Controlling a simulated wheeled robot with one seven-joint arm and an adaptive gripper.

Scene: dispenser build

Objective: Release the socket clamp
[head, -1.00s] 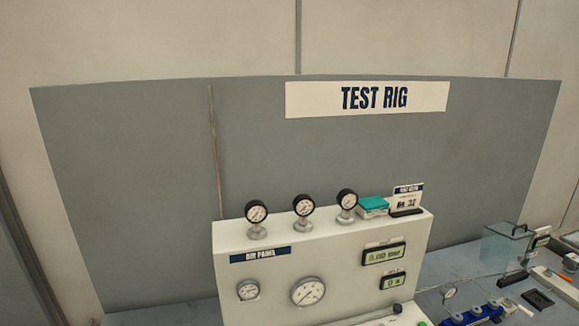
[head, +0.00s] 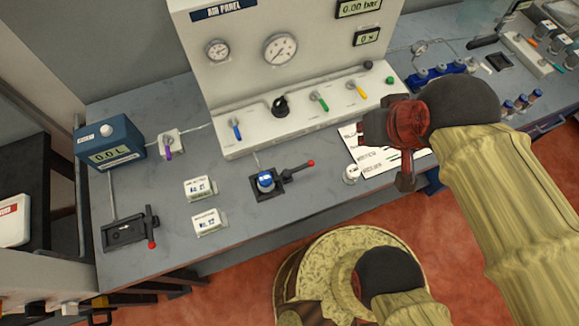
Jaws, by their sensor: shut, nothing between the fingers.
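A black clamp base (head: 258,190) sits on the grey bench below the air panel, with a round blue-topped piece (head: 266,181) in it. Its lever ends in a red ball (head: 310,163) and points up and to the right. A second dark fixture (head: 122,232) with a lever and a red ball (head: 151,245) is at the bench's left front; which one the task calls the socket clamp is not marked. My gripper (head: 364,128) is at the right, above the bench and apart from both. It is shut and empty; its fingertips are small and partly unclear.
The air panel (head: 240,135) stands behind, with blue, green and yellow valve levers and a black knob. A blue meter box (head: 108,143) and two small label cards (head: 199,188) are at the left. A white sheet (head: 372,160) and a small white knob (head: 351,174) are near my gripper.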

